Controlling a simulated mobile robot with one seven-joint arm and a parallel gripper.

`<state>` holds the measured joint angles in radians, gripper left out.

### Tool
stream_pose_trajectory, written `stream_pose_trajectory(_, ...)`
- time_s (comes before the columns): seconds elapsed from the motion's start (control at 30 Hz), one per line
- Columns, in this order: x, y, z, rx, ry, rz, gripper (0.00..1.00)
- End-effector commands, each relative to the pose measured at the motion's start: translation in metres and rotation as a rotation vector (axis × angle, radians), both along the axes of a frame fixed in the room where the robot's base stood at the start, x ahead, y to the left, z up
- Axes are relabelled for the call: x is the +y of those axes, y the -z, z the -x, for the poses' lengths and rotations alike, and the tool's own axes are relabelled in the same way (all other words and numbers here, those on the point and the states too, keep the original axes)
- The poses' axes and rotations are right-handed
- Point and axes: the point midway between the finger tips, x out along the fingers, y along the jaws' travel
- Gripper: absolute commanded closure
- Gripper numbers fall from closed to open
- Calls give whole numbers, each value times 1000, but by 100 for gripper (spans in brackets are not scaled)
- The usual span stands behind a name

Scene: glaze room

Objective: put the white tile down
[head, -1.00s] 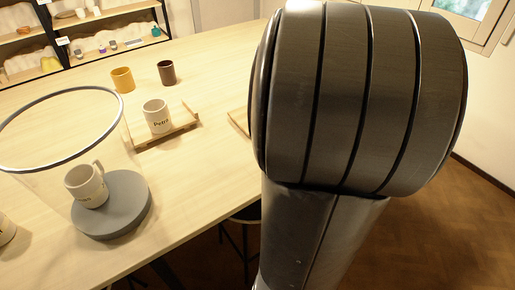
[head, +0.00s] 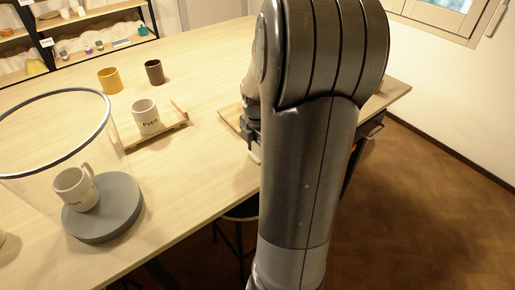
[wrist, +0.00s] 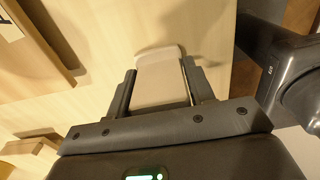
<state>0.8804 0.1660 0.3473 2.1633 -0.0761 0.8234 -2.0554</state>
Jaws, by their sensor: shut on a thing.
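The white tile (wrist: 160,85) is a pale flat piece with rounded corners, seen in the wrist view. My gripper (wrist: 157,72) is shut on it, with one finger along each side edge. The tile's far end sticks out past the fingertips over the wooden table (wrist: 105,60), and a shadow lies beside it. I cannot tell whether it touches the table. In the head view my arm hides most of the gripper.
A wooden tray with a white mug (head: 146,117) stands left of my arm. A yellow cup (head: 109,80) and a brown cup (head: 154,72) stand behind it. A clear round container (head: 60,140) and a mug on a grey disc (head: 105,215) are at left. Bare table lies between.

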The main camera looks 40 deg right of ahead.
Motion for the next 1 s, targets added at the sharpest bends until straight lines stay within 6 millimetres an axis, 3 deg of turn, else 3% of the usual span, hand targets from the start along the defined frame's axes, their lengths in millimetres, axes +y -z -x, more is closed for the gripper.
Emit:
stream_pose_trajectory(0.3, 0, 3, 0, -1, -1, 1, 77)
stream_pose_trajectory(0.33, 0, 2, 0, -1, -1, 1, 49)
stream_pose_trajectory(0.57, 0, 2, 0, -1, 0, 1, 30)
stream_pose_trajectory(0.87, 0, -1, 0, -1, 0, 1, 30)
stream_pose_trajectory(1.0, -1, -18, -1, -2, 0, 4, 30)
